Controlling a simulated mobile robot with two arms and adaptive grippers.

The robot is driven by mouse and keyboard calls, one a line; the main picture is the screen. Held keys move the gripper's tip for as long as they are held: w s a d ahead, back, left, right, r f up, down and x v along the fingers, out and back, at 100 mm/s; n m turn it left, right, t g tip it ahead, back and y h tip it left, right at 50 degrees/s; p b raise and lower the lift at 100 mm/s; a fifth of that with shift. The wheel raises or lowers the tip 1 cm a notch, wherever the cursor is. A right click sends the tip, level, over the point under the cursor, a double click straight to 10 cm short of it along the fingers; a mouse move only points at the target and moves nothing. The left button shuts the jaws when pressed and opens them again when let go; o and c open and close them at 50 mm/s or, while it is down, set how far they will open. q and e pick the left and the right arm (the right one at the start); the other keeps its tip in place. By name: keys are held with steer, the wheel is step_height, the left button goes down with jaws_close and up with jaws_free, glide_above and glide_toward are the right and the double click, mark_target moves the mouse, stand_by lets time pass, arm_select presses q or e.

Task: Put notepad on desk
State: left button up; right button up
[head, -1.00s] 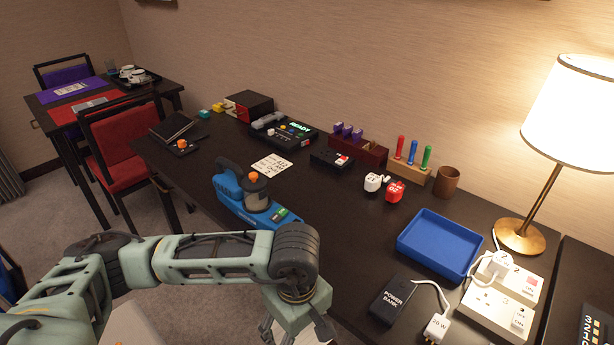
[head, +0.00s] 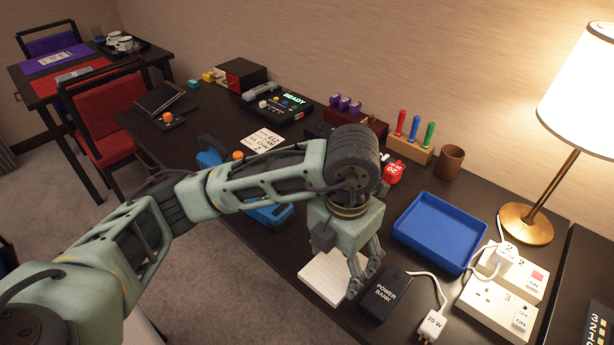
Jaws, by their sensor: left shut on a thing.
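The notepad (head: 324,278) is a white, lined pad at the front edge of the dark desk (head: 262,305), left of the black power bank. My left gripper (head: 352,280) points down over the pad's right side and is shut on it. The fingers cover part of the pad. I cannot tell whether the pad rests on the desk top or is held just above it. My right gripper is not in view.
The power bank (head: 385,293) stands close to the right of my gripper. A blue tray (head: 440,232), a socket strip (head: 492,305) and a lamp (head: 525,222) are farther right. My arm partly hides a blue tool (head: 270,213).

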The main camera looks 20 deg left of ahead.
arm_select(q)
steer(key=w+a+f, duration=0.2)
steer(key=w, duration=0.1)
steer(key=w+a+f+p, duration=0.1)
steer(key=w+a+f, duration=0.1)
steer(key=w, duration=0.1)
steer(key=w+a+f, duration=0.2)
steer(key=w, duration=0.1)
steer(key=shift+w+f, duration=0.25)
steer(key=shift+f, duration=0.15)
step_height(320, 180, down, 4)
steer(key=shift+r+p, duration=0.1)
steer(key=shift+p, duration=0.4)
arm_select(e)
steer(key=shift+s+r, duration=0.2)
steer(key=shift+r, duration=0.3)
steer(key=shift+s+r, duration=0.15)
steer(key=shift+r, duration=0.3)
arm_select(q)
steer(key=shift+f, duration=0.25)
steer(key=o, duration=1.2)
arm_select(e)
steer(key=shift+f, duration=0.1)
arm_select(q)
steer(key=shift+r, duration=0.1)
